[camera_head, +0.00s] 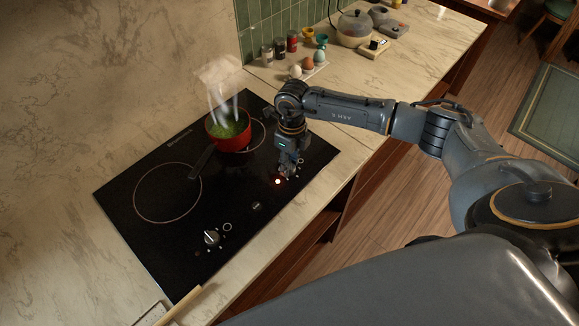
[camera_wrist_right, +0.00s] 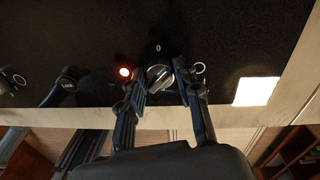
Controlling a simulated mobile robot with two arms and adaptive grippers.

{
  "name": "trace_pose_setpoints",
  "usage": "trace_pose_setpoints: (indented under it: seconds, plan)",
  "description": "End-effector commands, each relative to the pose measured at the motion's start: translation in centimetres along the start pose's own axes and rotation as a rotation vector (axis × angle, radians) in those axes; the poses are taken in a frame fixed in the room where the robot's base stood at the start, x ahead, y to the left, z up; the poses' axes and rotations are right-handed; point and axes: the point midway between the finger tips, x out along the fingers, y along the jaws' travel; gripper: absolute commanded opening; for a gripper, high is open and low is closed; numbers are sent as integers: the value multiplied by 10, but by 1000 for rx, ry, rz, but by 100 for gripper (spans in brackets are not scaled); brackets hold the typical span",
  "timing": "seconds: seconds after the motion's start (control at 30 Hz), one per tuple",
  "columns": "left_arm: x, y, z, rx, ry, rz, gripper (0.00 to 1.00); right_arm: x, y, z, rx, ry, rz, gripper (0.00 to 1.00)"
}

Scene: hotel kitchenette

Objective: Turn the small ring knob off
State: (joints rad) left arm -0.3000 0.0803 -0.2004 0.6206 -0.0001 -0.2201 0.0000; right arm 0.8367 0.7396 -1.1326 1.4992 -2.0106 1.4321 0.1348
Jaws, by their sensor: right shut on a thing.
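The small ring knob (camera_wrist_right: 158,77) has a pale metal top and sits on the black hob (camera_head: 180,262), below a white 0 mark in the right wrist view. My right gripper (camera_wrist_right: 158,84) is shut on it, one finger on each side. In the head view my right gripper (camera_head: 287,170) points down at the hob's right front corner and hides the knob. A red light (camera_head: 278,182) glows beside it; it also shows in the wrist view (camera_wrist_right: 125,72). I cannot tell which mark the knob's pointer faces. My left gripper is in neither view.
A red pot (camera_head: 228,138) with green contents steams on the rear right ring, its dark handle (camera_head: 201,161) towards the front left. Another knob (camera_head: 211,238) stands at the front left. Eggs (camera_head: 306,63), spice jars (camera_head: 279,47) and a teapot (camera_head: 354,28) stand behind.

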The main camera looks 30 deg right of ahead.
Motion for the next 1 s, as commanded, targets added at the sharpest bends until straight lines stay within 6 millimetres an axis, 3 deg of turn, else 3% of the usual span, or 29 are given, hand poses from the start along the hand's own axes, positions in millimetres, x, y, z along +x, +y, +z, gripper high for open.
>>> trace_pose_setpoints:
  seconds: [0.03,0.5,1.0]
  plan:
    - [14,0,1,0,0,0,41,6,-2,1,-44,-1,-2,1]
    - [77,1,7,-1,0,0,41,5,0,2,-480,30,-3,1]
    - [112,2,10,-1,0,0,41,1,2,2,-762,54,-2,1]
